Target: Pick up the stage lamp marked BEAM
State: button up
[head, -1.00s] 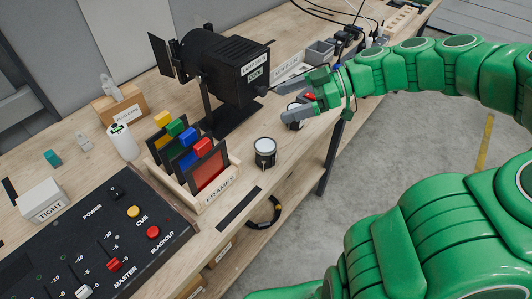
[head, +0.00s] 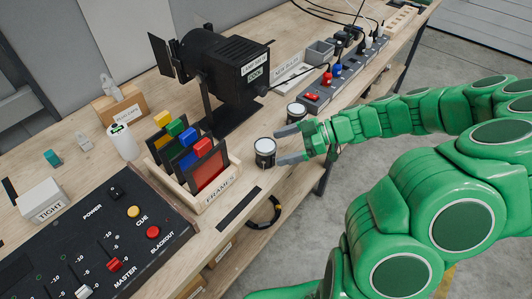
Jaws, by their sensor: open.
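A small black cylinder with a pale round top (head: 265,150) stands upright near the bench's front edge, right of the frame rack. A second, similar cylinder (head: 297,111) stands farther back. No marking can be read on either, so I cannot tell whether one is marked BEAM. A large black stage lamp (head: 232,70) with barn doors stands behind them; its label seems to include COOL, and I see no BEAM on it. My gripper (head: 282,145) is open and empty, its fingers pointing left at the nearer cylinder, close to its right side. I cannot tell whether they touch it.
A wooden rack marked FRAMES (head: 222,184) holds coloured frames at left. A control desk (head: 100,240) fills the front left. A power strip with plugs (head: 330,80) and a grey bin (head: 320,52) lie behind my gripper. A dark strip (head: 238,208) marks the bench in front.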

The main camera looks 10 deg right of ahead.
aim_at(260, 152)
jog(key=shift+r+x, duration=0.15)
jog(key=shift+x, duration=1.7)
jog(key=shift+r+x, duration=0.15)
jog(key=shift+x, duration=1.65)
jog(key=shift+a, duration=0.15)
jog(key=shift+c, duration=0.2)
jog(key=c, duration=1.2)
